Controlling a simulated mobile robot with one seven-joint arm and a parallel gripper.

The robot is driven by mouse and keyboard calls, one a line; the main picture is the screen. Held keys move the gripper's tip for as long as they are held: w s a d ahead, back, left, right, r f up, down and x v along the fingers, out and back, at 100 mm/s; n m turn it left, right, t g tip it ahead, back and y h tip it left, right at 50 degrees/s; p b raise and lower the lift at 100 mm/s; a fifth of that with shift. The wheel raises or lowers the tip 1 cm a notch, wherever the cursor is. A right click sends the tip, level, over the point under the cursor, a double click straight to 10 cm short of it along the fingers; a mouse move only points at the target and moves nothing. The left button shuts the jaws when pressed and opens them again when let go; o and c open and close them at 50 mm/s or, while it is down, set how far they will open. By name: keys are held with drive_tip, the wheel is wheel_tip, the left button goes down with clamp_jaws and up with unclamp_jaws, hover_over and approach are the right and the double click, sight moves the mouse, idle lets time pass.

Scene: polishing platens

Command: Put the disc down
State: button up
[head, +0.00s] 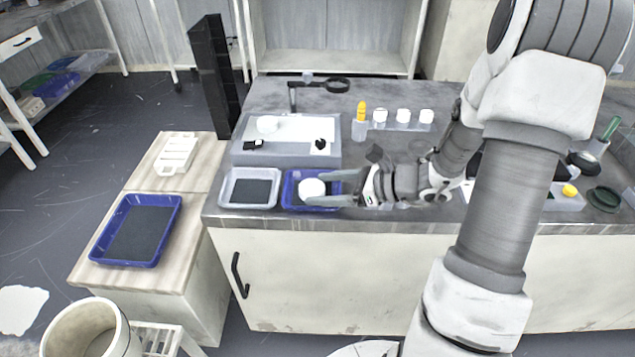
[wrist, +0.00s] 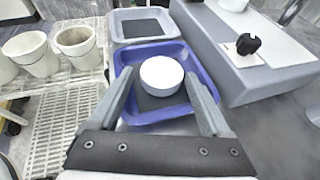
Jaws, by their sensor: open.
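A white round disc (head: 311,189) lies on the dark liner of a small blue tray (head: 290,203) near the front edge of the grey counter. In the wrist view the disc (wrist: 161,75) sits inside the blue tray (wrist: 133,58), between the fingertips. My gripper (head: 322,189) is open, with one finger on each side of the disc. The wrist view shows the two fingers of my gripper (wrist: 162,90) apart, with a gap to the disc on both sides.
A grey-white tray (head: 226,187) stands just left of the blue tray. Behind them is a grey platform (head: 240,158) with a white top. A larger blue tray (head: 174,205) lies on the lower wooden cabinet at left. White jars (head: 403,116) and a magnifier (head: 338,85) stand farther back.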

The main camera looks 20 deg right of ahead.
drive_tip(key=p+v, duration=0.3)
drive_tip(key=v, duration=0.7)
drive_tip(key=shift+d+r, duration=0.2)
drive_tip(key=shift+d, duration=0.05)
